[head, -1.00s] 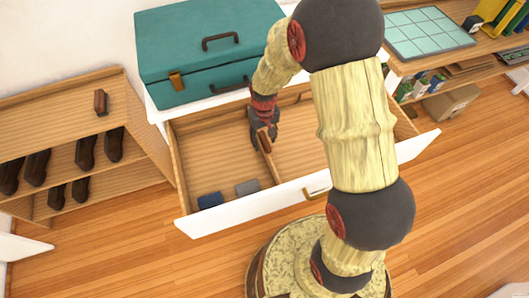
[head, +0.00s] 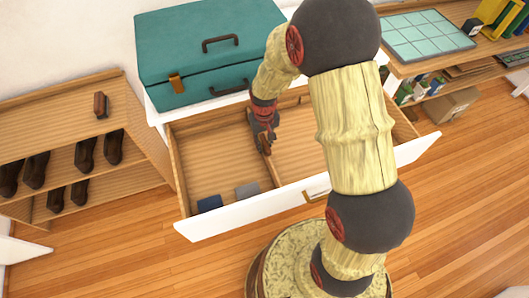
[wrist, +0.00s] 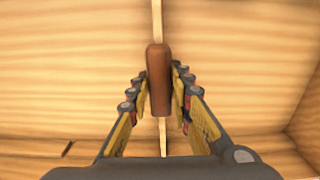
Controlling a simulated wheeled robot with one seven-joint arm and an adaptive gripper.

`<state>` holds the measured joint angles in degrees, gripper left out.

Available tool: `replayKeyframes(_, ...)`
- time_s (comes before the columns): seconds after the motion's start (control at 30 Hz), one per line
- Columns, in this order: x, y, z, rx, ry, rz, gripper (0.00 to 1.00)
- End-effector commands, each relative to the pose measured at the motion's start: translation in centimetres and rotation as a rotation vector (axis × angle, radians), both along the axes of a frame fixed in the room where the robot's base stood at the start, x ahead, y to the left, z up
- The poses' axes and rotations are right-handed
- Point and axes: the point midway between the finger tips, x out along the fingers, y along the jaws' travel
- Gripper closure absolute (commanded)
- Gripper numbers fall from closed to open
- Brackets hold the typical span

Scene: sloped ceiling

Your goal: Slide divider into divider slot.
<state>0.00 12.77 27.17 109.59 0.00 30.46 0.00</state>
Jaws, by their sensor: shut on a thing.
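The divider, a thin pale wooden board with a brown grip, is upright inside the open drawer (head: 222,168). In the head view the divider (head: 270,172) shows below my gripper (head: 264,148), running towards the drawer front. In the wrist view my gripper (wrist: 160,95) is shut on the brown grip of the divider (wrist: 158,72), whose thin edge runs up and down the picture. A small dark slit (wrist: 67,149) shows on the wood at lower left. I cannot tell whether the divider sits in its slot; the slot is not clearly visible.
A dark blue item (head: 209,202) and a grey item (head: 247,188) lie in the drawer's front left. A teal case (head: 205,60) stands above the drawer. A shoe shelf (head: 70,125) is at left, and a desk (head: 430,65) at right.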

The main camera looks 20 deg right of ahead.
Motion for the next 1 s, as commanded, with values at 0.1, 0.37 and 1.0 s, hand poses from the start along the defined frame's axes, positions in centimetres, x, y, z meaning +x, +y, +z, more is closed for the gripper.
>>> replayKeyframes(0.1, 0.0, 0.0, 0.0, 0.000, 0.000, 0.000, 0.97)
replayKeyframes(0.37, 0.0, 0.0, 0.5, 0.000, -0.001, 0.000, 0.98)
replayKeyframes(1.0, 0.0, 0.0, 3.4, 0.000, -0.001, 0.000, 0.98)
